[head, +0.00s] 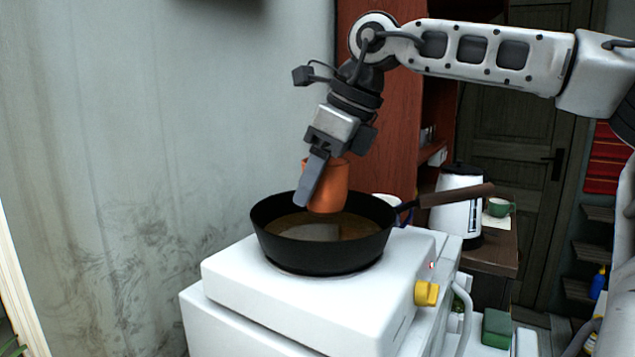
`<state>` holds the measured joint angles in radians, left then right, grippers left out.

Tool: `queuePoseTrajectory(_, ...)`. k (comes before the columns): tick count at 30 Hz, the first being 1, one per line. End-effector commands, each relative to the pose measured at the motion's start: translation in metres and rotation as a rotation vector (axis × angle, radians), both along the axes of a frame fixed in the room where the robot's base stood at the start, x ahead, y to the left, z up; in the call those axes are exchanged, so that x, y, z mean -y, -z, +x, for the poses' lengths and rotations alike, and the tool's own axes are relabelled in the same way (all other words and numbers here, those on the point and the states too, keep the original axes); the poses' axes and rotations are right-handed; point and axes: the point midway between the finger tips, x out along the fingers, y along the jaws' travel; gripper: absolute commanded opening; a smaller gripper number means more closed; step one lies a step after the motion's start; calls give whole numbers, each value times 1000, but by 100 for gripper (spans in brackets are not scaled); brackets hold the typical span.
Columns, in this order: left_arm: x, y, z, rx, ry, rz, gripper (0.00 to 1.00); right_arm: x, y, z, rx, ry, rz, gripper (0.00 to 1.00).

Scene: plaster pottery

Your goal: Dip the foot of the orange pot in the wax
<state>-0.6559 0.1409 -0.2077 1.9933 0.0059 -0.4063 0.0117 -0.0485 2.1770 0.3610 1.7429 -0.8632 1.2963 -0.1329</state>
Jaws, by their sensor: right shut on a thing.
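The orange pot (333,187) is held upright by my right gripper (312,185), which is shut on its wall from above. The pot is over the black pan (325,259), inside the line of its rim. Brown liquid wax (318,231) lies in the pan. The pot's foot shows just above or at the wax surface; I cannot tell whether it touches. One gripper finger shows in front of the pot, the other is hidden. My left gripper is not in view.
The pan stands on a white hotplate (235,268) with a yellow knob (426,293). Its handle (456,195) points right. Behind are a white kettle (459,207) and a green cup (499,207) on a small table. A grey wall (150,150) is at left.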

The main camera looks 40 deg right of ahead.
Motion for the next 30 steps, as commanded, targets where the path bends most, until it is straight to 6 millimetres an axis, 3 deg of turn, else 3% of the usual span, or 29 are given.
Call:
queuePoseTrajectory(3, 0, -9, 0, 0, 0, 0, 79, 0, -14, 0, 3, 1, -1, 34)
queuePoseTrajectory(21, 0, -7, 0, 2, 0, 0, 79, 0, -59, 1, 2, 3, -1, 34)
queuePoseTrajectory(30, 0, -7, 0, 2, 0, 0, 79, 0, -68, 0, 1, -1, -1, 34)
